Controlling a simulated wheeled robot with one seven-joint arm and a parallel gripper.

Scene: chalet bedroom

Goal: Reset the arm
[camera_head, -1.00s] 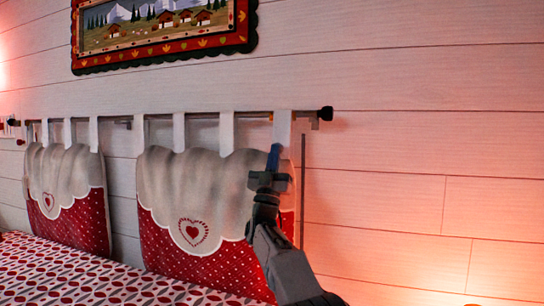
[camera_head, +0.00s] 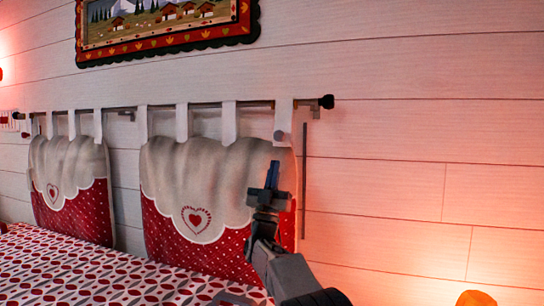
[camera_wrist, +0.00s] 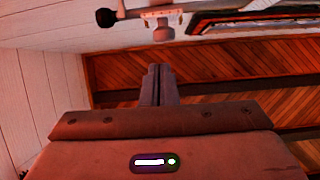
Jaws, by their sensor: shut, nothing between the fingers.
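My gripper (camera_head: 272,176) points upward in the head view, in front of the right hanging cushion (camera_head: 172,238). Its two blue-grey fingers are together with nothing between them. In the wrist view the shut fingers (camera_wrist: 157,84) rise from the gripper body toward the wooden ceiling. From the head view I cannot tell exactly how far the gripper is from the cushion; no contact is visible.
A dark rod (camera_head: 205,105) holds the cushions by white loops; its end knob also shows in the wrist view (camera_wrist: 105,18). A patterned bed (camera_head: 100,270) lies below. A framed picture (camera_head: 165,45) hangs above. An orange lamp (camera_head: 476,299) is at lower right. The right wall is bare.

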